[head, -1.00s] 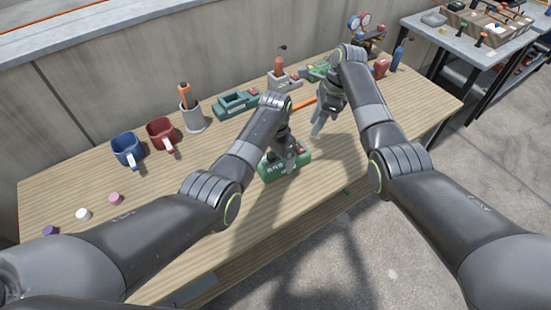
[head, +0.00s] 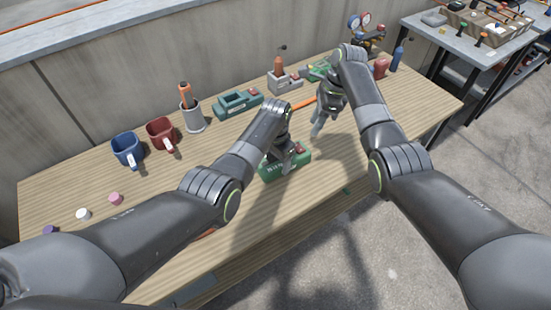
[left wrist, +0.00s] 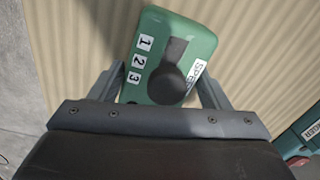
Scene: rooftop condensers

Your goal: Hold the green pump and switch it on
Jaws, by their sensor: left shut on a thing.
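The green pump (head: 284,168) stands on the wooden table near its front edge, with white lettering on its front and a red part on top. The left wrist view shows the green pump (left wrist: 191,34) from above, with a dark round knob, labels 1, 2 and 3, and a partly covered label. My left gripper (head: 284,163) is shut on the pump; its fingers (left wrist: 166,84) lie on either side of the body. My right gripper (head: 317,133) hangs over the table to the right of the pump, apart from it; its jaw gap is unclear.
A teal unit (head: 238,103) with a red part lies behind the pump. A blue mug (head: 127,149), red mug (head: 160,133) and grey cup (head: 193,118) stand at the left. A grey holder (head: 284,82) and another green object (head: 319,70) are at the back.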

